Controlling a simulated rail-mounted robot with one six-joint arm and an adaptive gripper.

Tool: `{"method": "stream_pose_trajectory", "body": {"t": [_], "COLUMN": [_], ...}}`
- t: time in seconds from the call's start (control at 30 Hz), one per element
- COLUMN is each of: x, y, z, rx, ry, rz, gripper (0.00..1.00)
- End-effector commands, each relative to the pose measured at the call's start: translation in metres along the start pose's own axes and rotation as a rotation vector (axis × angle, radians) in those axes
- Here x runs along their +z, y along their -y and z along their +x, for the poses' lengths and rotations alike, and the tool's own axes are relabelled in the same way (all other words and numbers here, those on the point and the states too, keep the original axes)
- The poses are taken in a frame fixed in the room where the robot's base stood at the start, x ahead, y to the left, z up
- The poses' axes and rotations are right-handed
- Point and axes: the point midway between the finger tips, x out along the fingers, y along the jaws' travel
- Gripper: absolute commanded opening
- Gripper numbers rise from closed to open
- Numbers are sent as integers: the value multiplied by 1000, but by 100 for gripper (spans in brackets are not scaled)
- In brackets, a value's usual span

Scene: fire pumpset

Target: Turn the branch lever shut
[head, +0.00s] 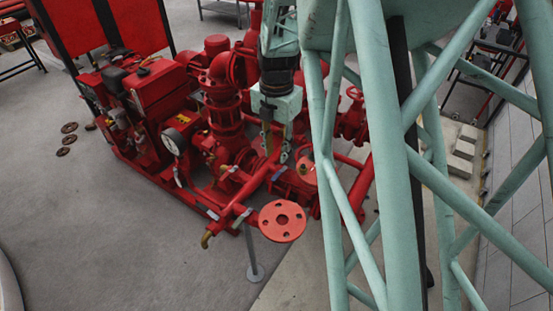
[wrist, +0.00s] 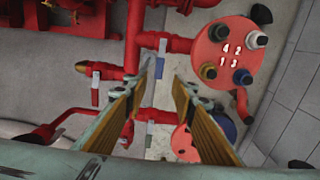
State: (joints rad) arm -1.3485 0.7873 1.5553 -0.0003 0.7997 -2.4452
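My gripper (wrist: 167,76) is open, with two long fingers reaching into the wrist view and no object held between them. In the head view my gripper (head: 272,140) points down over the red pump pipework. I cannot tell which is the branch lever. In the head view a thin grey lever (head: 242,216) sits on the front pipe, near a brass outlet (head: 206,240).
A red round manifold (wrist: 225,52) with several capped outlets stands right of the fingers. A red flange (head: 282,221) sticks out at the front. The red engine (head: 150,85) and gauge (head: 174,141) stand left. Open grey floor (head: 110,240) lies in front.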

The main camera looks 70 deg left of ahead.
Motion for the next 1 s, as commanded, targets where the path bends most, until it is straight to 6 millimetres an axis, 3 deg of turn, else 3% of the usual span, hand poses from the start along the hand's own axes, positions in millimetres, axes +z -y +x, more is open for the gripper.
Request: {"method": "stream_pose_trajectory", "body": {"t": [0.3, 1.0], "x": [0, 0], "y": [0, 0], "z": [-19, -19], "rx": [0, 0], "ry": [1, 0], "rz": [0, 0], "gripper": [24, 24]}}
